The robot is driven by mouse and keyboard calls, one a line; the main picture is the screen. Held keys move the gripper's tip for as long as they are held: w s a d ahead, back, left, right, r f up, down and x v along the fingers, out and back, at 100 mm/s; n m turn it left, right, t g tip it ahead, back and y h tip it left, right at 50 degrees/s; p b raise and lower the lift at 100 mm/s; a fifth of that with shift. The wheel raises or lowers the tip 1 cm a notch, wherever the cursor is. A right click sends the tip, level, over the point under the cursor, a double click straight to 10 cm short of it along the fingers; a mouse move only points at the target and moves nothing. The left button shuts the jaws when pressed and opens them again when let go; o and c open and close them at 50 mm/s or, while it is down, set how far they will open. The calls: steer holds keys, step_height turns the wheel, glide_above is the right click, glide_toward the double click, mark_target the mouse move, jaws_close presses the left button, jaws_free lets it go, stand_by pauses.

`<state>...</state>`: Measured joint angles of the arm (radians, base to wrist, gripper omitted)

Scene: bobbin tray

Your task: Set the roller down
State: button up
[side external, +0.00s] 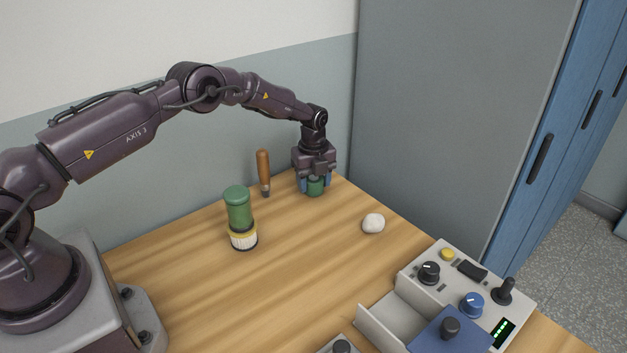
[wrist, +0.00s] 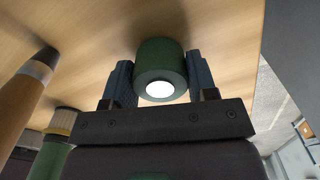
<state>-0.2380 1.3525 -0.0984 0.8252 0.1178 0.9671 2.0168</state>
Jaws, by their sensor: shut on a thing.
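The roller (side external: 315,189) is a short green cylinder near the far corner of the wooden table (side external: 300,270). My gripper (side external: 315,183) points down over it, with its blue fingers on either side. In the wrist view, the roller (wrist: 160,57) sits between the two fingers of my gripper (wrist: 160,78), and its near end shows a white round centre. The gripper is shut on the roller. The roller's lower end is at or very close to the tabletop; I cannot tell whether it touches.
A green-handled brush (side external: 238,210) stands on its pale bristles left of the gripper. A wooden-handled tool (side external: 263,165) stands close by on the left. A white lump (side external: 373,223) lies to the right. A control box (side external: 440,276) fills the front right. The table middle is clear.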

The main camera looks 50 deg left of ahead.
steer(key=shift+f, duration=0.1)
steer(key=o, duration=1)
steer(key=shift+c, duration=0.2)
step_height(320, 180, up, 12)
steer(key=shift+r, duration=0.2)
